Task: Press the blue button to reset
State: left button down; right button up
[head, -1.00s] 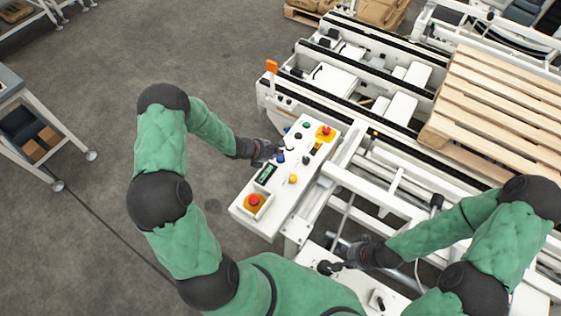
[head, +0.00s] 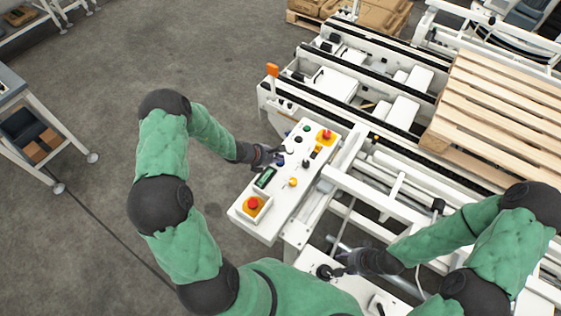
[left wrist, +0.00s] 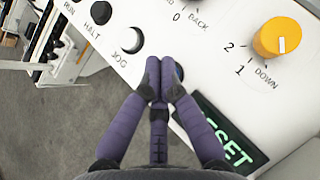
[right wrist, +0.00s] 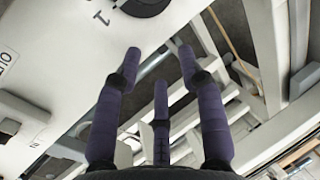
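The blue button (left wrist: 179,71) shows as a small sliver in the left wrist view, mostly hidden by my left fingertips. My right gripper (right wrist: 158,52) is open and empty, beside a black knob (right wrist: 143,4) on another white surface.
The panel also carries a red emergency button (head: 253,203) at its near end, another red button (head: 326,135) at the far end, and a yellow knob (left wrist: 277,40). White conveyor frames and a wooden pallet (head: 500,105) stand to the right.

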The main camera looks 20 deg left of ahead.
aim_at(279, 163)
pick_arm(q)
jog(key=shift+f, duration=0.1)
dwell(0.6)
jog(key=shift+f+b, duration=0.3)
jog(key=shift+b, duration=0.2)
jog(key=shift+f+b, duration=0.4)
jog(key=shift+b, duration=0.05)
dwell(0.5)
jog(key=shift+r, duration=0.15)
jog(key=shift+r+p, duration=0.55)
jog(key=shift+r, duration=0.1)
jog(key=shift+r+p, duration=1.8)
jog(key=shift+r, duration=0.75)
jog(key=shift+f, duration=0.1)
